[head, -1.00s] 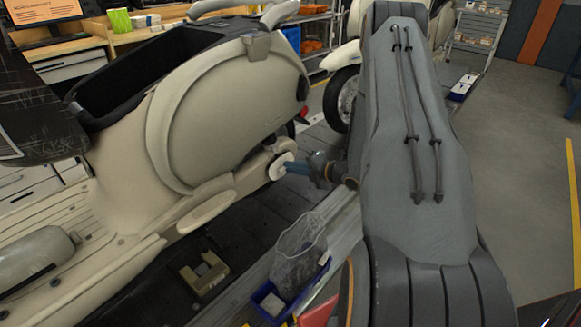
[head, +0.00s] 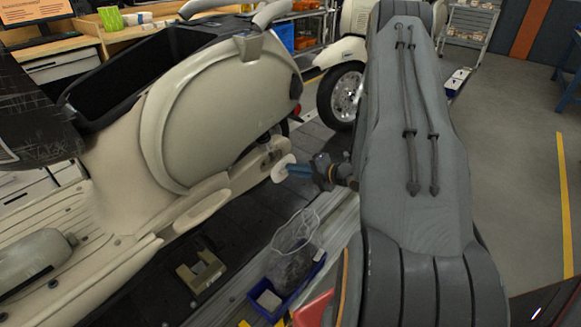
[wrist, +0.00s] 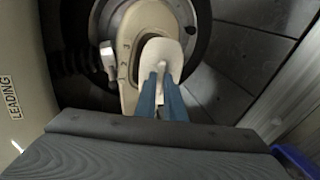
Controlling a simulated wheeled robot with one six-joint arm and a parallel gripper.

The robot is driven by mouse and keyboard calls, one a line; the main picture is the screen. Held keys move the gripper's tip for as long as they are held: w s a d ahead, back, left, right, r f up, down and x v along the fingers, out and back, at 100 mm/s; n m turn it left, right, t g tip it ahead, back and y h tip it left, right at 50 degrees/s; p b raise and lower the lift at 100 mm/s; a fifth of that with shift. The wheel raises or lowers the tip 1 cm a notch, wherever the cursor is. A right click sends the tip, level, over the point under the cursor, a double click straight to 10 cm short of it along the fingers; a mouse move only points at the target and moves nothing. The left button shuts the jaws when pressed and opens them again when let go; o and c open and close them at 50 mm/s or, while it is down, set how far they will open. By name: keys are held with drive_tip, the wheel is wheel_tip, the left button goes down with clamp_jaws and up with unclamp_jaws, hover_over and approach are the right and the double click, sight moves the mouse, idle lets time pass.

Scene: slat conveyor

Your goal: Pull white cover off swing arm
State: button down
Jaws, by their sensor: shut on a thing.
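The white cover (head: 281,168) is a small, pale, rounded piece at the tips of my gripper (head: 292,170). My gripper's blue fingers are shut on it. In the head view it stands a little to the right of the cream swing arm (head: 262,157), apart from its end. In the wrist view the white cover (wrist: 161,55) sits between my gripper's fingertips (wrist: 161,82), in front of the swing arm (wrist: 126,40). A dark, oval recess shows in the swing arm beside the cover. The cover hides part of that recess.
The cream scooter body (head: 190,125) fills the left. A clear bag-like bin (head: 295,240) and a blue tray (head: 318,268) stand below my gripper, with an olive-grey block (head: 200,270) to their left on the dark slats. Another scooter's wheel (head: 345,97) is behind.

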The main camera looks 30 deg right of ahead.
drive_tip(key=shift+s+d+p, duration=0.3)
drive_tip(key=shift+s+d, duration=0.05)
drive_tip(key=shift+s, duration=0.55)
drive_tip(key=shift+s+d+p, duration=0.25)
drive_tip(key=shift+s+d, duration=0.05)
drive_tip(key=shift+s, duration=0.6)
drive_tip(key=shift+s+d+p, duration=0.3)
drive_tip(key=shift+s+d, duration=0.05)
drive_tip(key=shift+s, duration=0.55)
